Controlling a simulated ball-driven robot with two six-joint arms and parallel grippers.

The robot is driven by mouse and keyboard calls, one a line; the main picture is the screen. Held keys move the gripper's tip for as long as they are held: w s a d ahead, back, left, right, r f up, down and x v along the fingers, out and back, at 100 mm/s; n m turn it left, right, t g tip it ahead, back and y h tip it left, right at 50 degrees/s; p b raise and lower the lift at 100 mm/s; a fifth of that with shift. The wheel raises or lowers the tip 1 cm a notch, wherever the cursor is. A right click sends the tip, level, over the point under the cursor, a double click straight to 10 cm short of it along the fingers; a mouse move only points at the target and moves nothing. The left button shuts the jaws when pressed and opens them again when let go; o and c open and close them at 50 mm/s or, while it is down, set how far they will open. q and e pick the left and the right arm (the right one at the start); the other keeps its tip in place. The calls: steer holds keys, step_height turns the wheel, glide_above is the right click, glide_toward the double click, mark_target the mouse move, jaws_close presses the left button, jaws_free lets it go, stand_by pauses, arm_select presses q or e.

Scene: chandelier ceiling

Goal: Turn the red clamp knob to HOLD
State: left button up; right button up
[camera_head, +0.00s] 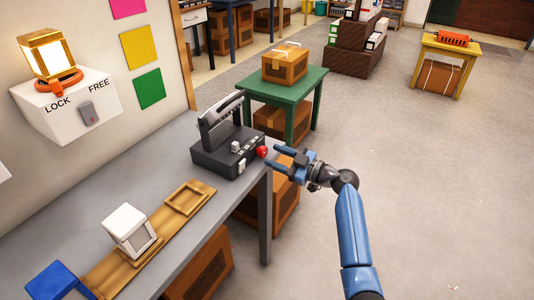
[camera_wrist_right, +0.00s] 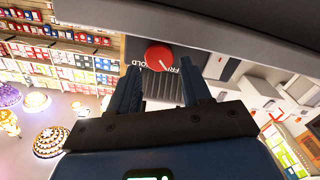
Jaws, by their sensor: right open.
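The red clamp knob (camera_head: 262,152) sticks out of the front right end of a dark grey device (camera_head: 225,155) on the grey bench. In the right wrist view the knob (camera_wrist_right: 158,58) is a round red disc, with partly hidden lettering beside it that ends in "OLD" and begins with "FR". I cannot tell its setting for sure. My right gripper (camera_head: 281,160) is open and empty, just to the right of the knob and apart from it. In the wrist view the two fingers (camera_wrist_right: 161,80) point toward the knob, one on each side below it. My left gripper is not in view.
The grey bench (camera_head: 180,150) holds a wooden rail (camera_head: 150,250) with a white block (camera_head: 130,229) and a blue block (camera_head: 50,283). A LOCK/FREE switch box (camera_head: 70,105) with a lit lamp hangs on the wall. A green table (camera_head: 290,85) stands behind. The floor at right is clear.

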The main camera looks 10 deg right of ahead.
mark_target(265, 153)
steer(key=shift+x, duration=1.85)
steer(key=c, duration=0.8)
steer(key=shift+o, duration=0.2)
